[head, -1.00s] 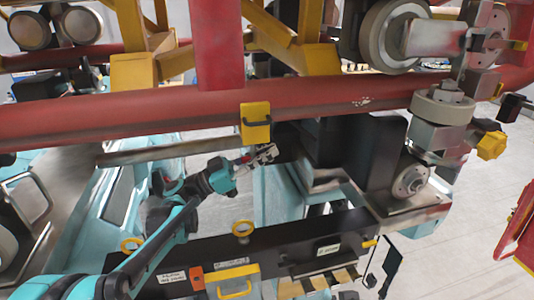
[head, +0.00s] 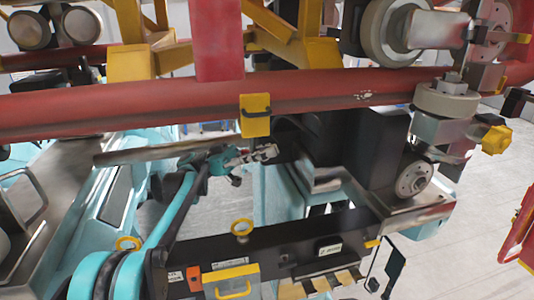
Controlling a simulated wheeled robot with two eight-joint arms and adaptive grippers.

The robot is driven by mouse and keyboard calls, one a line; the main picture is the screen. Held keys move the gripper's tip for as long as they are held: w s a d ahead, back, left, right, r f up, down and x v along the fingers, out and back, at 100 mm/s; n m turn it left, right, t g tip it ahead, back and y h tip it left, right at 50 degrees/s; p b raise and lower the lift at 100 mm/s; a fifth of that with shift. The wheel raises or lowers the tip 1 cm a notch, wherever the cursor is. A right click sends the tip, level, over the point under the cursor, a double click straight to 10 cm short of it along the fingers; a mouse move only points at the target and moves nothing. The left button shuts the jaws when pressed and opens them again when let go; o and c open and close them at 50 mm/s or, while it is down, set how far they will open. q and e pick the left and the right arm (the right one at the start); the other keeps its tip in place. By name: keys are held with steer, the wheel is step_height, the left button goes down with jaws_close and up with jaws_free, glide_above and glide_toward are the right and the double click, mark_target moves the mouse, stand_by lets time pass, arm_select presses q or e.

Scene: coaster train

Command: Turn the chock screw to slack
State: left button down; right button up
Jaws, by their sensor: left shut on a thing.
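My left gripper (head: 266,152) is below the red tube rail, just under and right of a yellow clip plate. It points right, toward a dark block (head: 292,140) under the rail. Its fingers are shut on a small part at the block's left side, where the chock screw would be. The screw itself is mostly hidden by the fingers and too small to make out, so I cannot tell how far it is turned. My left arm comes in from the lower left. My right gripper is not in view.
The red rail (head: 330,95) crosses above my gripper, with the yellow clip plate (head: 256,117) on it. A bare metal bar (head: 150,151) lies close to my left wrist. A dark beam with a yellow ring (head: 242,228) runs below. Wheels (head: 415,178) stand at the right.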

arm_select(q)
steer(key=shift+m+g, duration=0.3)
steer(key=shift+g, duration=0.2)
steer(key=c, duration=1.6)
jaws_free()
steer(key=shift+s, duration=0.1)
